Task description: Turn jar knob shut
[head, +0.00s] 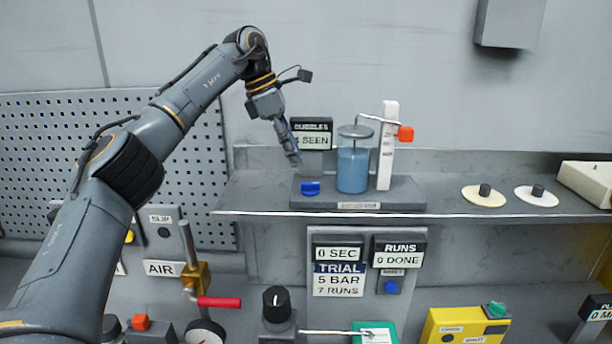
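A glass jar (354,168) of blue liquid stands on a dark base on the shelf. A thin tube runs from its lid to a white post (388,146) on its right. An orange knob (406,133) sits on the right side of that post, near its top. A blue knob or button (310,188) is on the base, left of the jar. My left gripper (295,158) points down above the blue one, left of the jar and apart from the orange knob. Its fingers look close together, seen nearly edge-on; their gap is unclear. My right gripper is out of view.
A "4 SEEN" display (311,134) stands right behind my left gripper. The shelf (450,206) has free room right of the base, then two discs (484,196) with dark pegs. Below are a red-handled valve (219,302), a black dial (275,303) and a yellow box (466,326).

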